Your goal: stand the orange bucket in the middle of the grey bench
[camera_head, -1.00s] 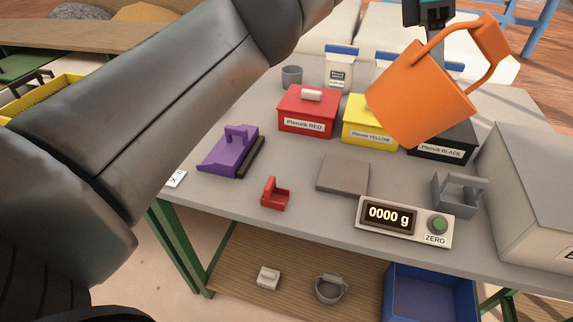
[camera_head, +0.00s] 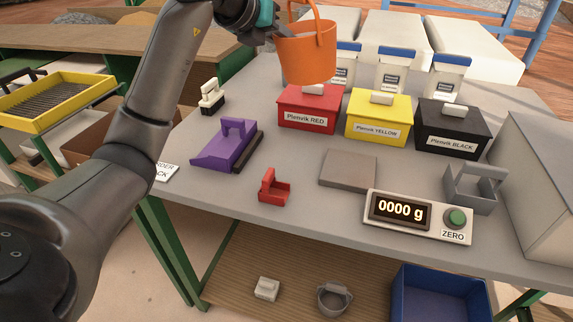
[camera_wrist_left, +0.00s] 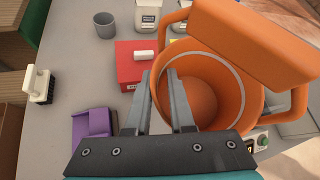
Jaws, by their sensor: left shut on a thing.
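The orange bucket (camera_head: 306,58) hangs in the air over the back left part of the grey bench (camera_head: 300,213), above and behind the red box. It is roughly upright, slightly tilted, with its handle raised. My left gripper (camera_head: 268,40) is shut on the bucket's side at the rim. In the left wrist view, its fingers (camera_wrist_left: 163,100) reach the near wall of the bucket (camera_wrist_left: 205,95), one seemingly outside and one inside; the exact contact is hard to see. The bucket interior looks empty there. My right gripper is not in view.
Red (camera_head: 310,112), yellow (camera_head: 379,120) and black (camera_head: 449,130) boxes stand in a row. A grey scale plate (camera_head: 348,169) lies mid-bench with its display (camera_head: 417,214) in front.

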